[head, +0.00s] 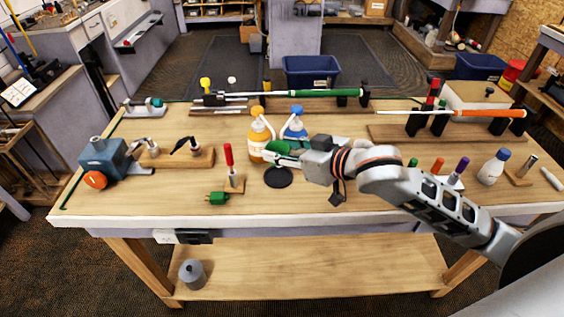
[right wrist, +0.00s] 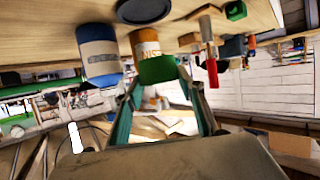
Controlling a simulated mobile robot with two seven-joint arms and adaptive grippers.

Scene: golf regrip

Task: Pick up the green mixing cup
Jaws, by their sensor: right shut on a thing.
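The green mixing cup (head: 276,147) is at the middle of the workbench, just in front of two bottles. In the right wrist view the green cup (right wrist: 158,70) sits between my fingertips. My right gripper (head: 284,156) reaches in from the right and is shut on the cup; it also shows in the right wrist view (right wrist: 160,88). The cup seems to be above the bench, over a round black disc (head: 278,177). The exact gap below it is hard to judge. My left gripper is not in view.
An orange bottle (head: 258,142) and a blue-and-white bottle (head: 294,131) stand close behind the cup. A red-handled tool (head: 229,158) stands upright to the left, with a green block (head: 217,198) in front. Golf clubs lie on racks behind. The bench's front middle is clear.

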